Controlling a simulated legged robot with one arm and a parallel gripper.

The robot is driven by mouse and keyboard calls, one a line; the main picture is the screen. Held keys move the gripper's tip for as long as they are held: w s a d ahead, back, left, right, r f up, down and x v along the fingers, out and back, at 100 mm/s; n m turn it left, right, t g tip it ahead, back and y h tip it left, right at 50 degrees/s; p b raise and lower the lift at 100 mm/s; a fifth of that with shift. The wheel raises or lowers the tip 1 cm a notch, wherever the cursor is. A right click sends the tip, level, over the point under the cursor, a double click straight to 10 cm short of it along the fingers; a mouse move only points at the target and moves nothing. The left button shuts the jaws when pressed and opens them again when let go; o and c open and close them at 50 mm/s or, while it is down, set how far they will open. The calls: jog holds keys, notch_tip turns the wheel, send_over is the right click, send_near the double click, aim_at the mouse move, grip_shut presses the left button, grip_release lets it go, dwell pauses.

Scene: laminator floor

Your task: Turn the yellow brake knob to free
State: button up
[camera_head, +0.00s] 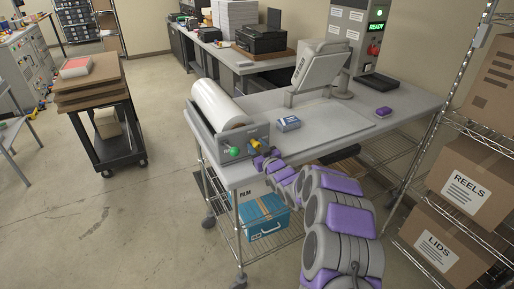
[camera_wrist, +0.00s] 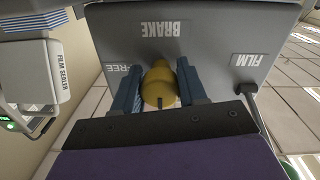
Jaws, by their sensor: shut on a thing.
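The yellow brake knob (camera_head: 255,144) sits on the grey front panel (camera_head: 258,131) of the film roll unit, at the table's near left corner. In the wrist view the knob (camera_wrist: 158,86) is between the two blue fingers of my gripper (camera_wrist: 157,82), which is shut on it. A dark mark shows on the knob's lower side there. The panel's BRAKE label (camera_wrist: 167,28) appears upside down, and the FREE label (camera_wrist: 125,69) is partly hidden by the left finger. In the head view my gripper (camera_head: 262,160) reaches the knob from the front right.
A green button (camera_head: 235,152) is left of the knob, below a white film roll (camera_head: 216,103). A small blue-grey box (camera_head: 289,123) and a purple item (camera_head: 383,112) lie on the table. A wire shelf (camera_head: 473,136) with boxes stands right. The floor at left is partly clear.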

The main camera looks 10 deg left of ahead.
jog(key=shift+f, duration=0.1)
jog(key=shift+c, duration=1.4)
jog(key=shift+m+p, duration=0.35)
jog(key=shift+m, duration=0.05)
jog(key=m+p, duration=0.3)
jog(key=shift+m, duration=0.3)
jog(key=m+p, duration=0.3)
jog(key=shift+a+m, duration=0.1)
jog(key=shift+m, duration=0.2)
jog(key=m+p, duration=0.3)
jog(key=m, duration=0.1)
jog(key=shift+s, duration=0.1)
jog(key=m+p, duration=0.2)
jog(key=m, duration=0.2)
jog(key=shift+m+g+p, duration=0.3)
jog(key=shift+g+p, duration=0.1)
jog(key=shift+m, duration=0.4)
jog(key=shift+p, duration=0.3)
